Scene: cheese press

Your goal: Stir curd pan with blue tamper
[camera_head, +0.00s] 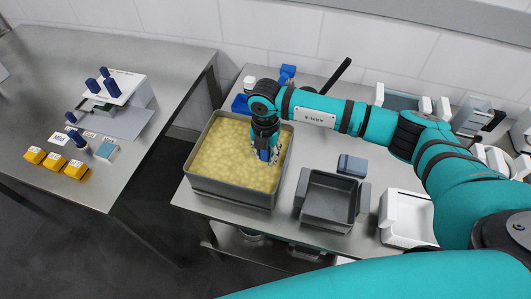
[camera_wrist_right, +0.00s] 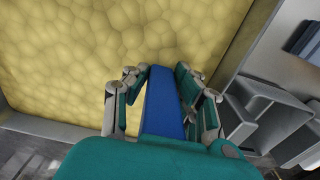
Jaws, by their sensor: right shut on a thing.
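The curd pan (camera_head: 232,193) is a grey rectangular pan full of yellow, lumpy curd (camera_head: 222,158); the curd (camera_wrist_right: 90,50) also fills much of the right wrist view. My right gripper (camera_head: 264,155) is over the right part of the pan, pointing down. It is shut on the blue tamper (camera_wrist_right: 162,103), whose blue handle lies between the fingers. In the head view only a little of the tamper (camera_head: 264,155) shows. Its lower end is hidden, so I cannot tell how deep it reaches into the curd. My left gripper is not in view.
A dark grey empty tray (camera_head: 327,197) stands right of the pan, with a blue-grey block (camera_head: 352,165) behind it. A white tray (camera_head: 405,215) is farther right. Blue items (camera_head: 241,104) lie behind the pan. A separate left table (camera_head: 150,60) holds yellow blocks (camera_head: 54,160) and a white stand.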

